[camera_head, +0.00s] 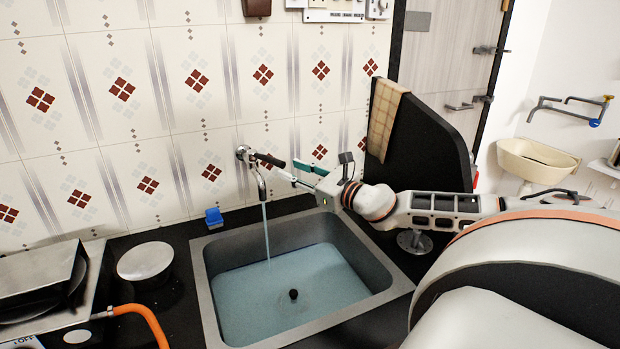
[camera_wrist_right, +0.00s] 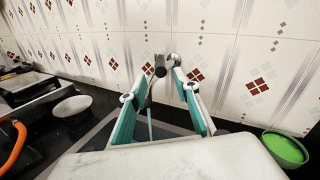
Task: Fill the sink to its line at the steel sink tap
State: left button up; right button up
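The steel tap (camera_head: 243,153) is on the tiled wall, its spout over the steel sink (camera_head: 205,290). A stream of water (camera_head: 266,235) runs from it into the sink, so the tap is on. Bluish water (camera_head: 330,275) covers the sink floor, with the walls bare above; I cannot make out a fill line. The tap's black lever (camera_head: 270,160) points toward my right gripper (camera_head: 287,168). In the right wrist view, the teal fingers (camera_wrist_right: 163,73) are apart, the lever end showing between their tips; contact is not clear. My left gripper is out of view.
A stove (camera_head: 50,285) with an orange hose (camera_head: 148,318) and a round metal pot (camera_head: 145,262) are left of the sink. A blue item (camera_head: 213,217) stands behind its rim. A green bowl (camera_wrist_right: 285,148) shows in the wrist view. A black partition (camera_head: 425,150) with a cloth stands at right.

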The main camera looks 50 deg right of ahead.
jog(key=shift+s+d, duration=0.1)
jog(key=shift+s, duration=2.45)
dwell(3.6)
